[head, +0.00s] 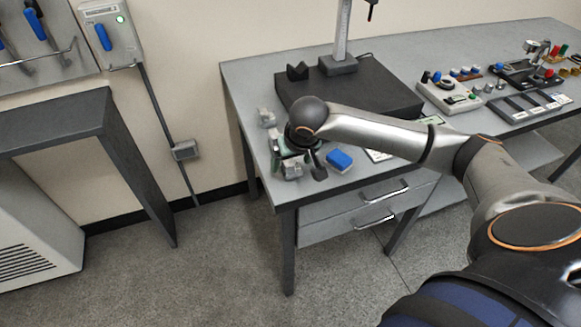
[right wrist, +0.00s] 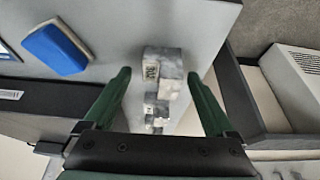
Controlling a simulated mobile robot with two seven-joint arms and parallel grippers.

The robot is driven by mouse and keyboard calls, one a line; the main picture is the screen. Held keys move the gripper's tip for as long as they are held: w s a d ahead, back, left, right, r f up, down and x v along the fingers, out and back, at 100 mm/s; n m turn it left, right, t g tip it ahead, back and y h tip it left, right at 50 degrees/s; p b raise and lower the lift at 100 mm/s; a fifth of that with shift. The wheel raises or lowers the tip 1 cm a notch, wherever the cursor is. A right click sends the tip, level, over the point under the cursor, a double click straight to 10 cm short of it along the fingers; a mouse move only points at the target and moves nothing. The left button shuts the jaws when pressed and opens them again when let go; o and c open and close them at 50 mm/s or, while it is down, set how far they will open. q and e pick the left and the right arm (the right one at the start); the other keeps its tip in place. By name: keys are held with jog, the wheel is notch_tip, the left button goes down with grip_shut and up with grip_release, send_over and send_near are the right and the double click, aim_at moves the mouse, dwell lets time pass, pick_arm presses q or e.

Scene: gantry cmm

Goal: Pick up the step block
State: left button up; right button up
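The step block, a pale grey block with a stepped outline and dark marks (right wrist: 163,75), shows in the right wrist view between the two fingers. In the head view a grey block (head: 292,170), likely the same one, sits at the bench's front left corner, partly hidden by my right gripper (head: 300,160). My right gripper (right wrist: 160,88) is open, its green fingers on either side of the block with gaps showing. How far the block is below the fingertips I cannot tell. My left gripper is in neither view.
A blue block (head: 339,160) lies on the bench (head: 245,75) just right of the gripper; another grey piece (head: 266,117) stands behind it. A dark plate (head: 355,97) with a column stands further back. Fixtures and a control box (head: 447,95) fill the right side.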

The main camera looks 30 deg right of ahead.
jog(key=shift+r, duration=0.1)
grip_shut()
dwell(0.4)
